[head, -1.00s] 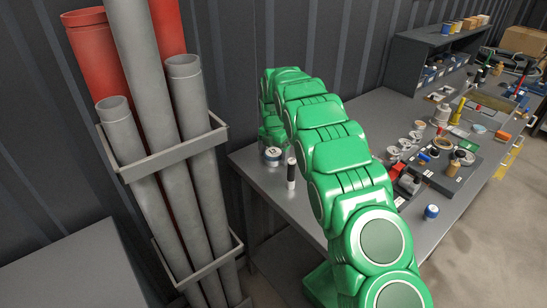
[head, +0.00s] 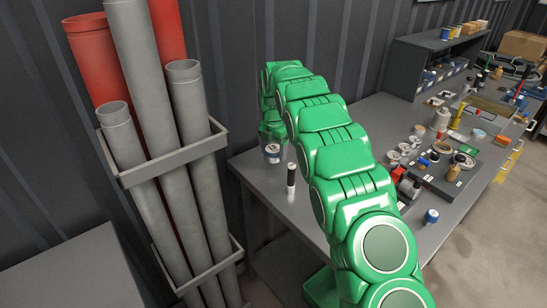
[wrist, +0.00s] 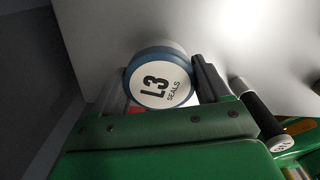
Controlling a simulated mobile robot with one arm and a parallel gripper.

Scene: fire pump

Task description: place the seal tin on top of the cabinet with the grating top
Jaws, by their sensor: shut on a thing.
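The seal tin (wrist: 160,80) has a white lid marked "L3 SEALS" and a blue rim, and it sits between my fingers in the wrist view. My gripper (wrist: 159,76) is shut on it. In the head view the tin (head: 272,153) shows below my gripper, over the near left corner of the grey bench. A small gap under it is hard to judge. My green arm hides part of the bench. I cannot make out a cabinet with a grating top for certain.
A dark cylinder with a white band (head: 291,178) stands upright close to the tin. A rack of grey and red pipes (head: 175,160) stands left of the bench. A plain grey surface (head: 65,280) lies at lower left. Several cans and tools crowd the bench's right part.

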